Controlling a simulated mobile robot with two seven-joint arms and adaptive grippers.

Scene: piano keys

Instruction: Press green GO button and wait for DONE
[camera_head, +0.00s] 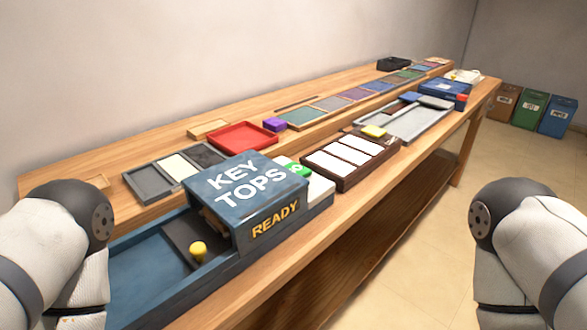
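The blue KEY TOPS machine (246,190) stands on the near side of the wooden bench. Its front label reads READY (275,219) in yellow letters. The green button (296,169) sits on a white block (320,188) just behind and right of the machine's hood, which hides part of it. A yellow round knob (198,250) stands at the machine's open tray end. My two arms show only as white links with dark joints at the left and right edges. Neither gripper is in view, and nothing of mine touches the button.
The wooden bench (330,225) runs away to the back right. It carries a dark tray with white key tops (345,158), a red tray (243,137), a grey tray (410,123) and several coloured panels. Bins (530,108) stand on the floor at the far right.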

